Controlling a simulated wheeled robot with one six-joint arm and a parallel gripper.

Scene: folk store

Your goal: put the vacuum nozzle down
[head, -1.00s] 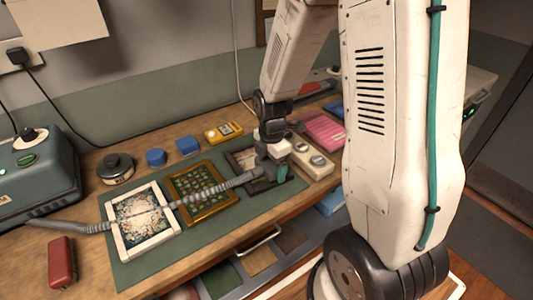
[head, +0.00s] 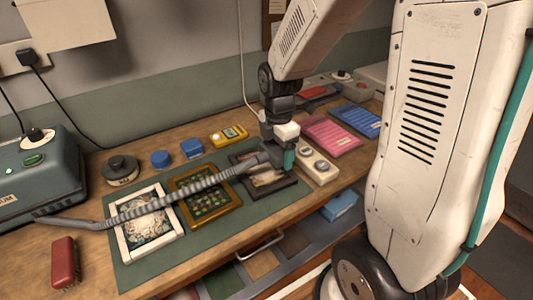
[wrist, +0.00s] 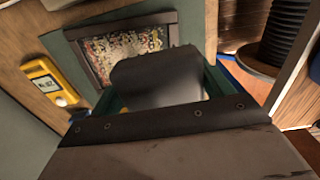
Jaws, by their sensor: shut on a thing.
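My gripper (head: 287,160), with teal fingers, is shut on the dark grey vacuum nozzle (head: 264,156) and holds it above the far right part of the dark picture frame. In the wrist view the nozzle (wrist: 155,80) fills the middle between the fingers, with the dark-framed picture (wrist: 120,48) behind it. The ribbed grey hose (head: 190,188) runs from the nozzle leftward over the gold and white frames to the green-grey vacuum box (head: 40,175). The nozzle's tip is mostly hidden in the head view.
The green mat (head: 215,225) bears the white frame (head: 172,244), gold frame (head: 232,203) and dark frame (head: 282,190).

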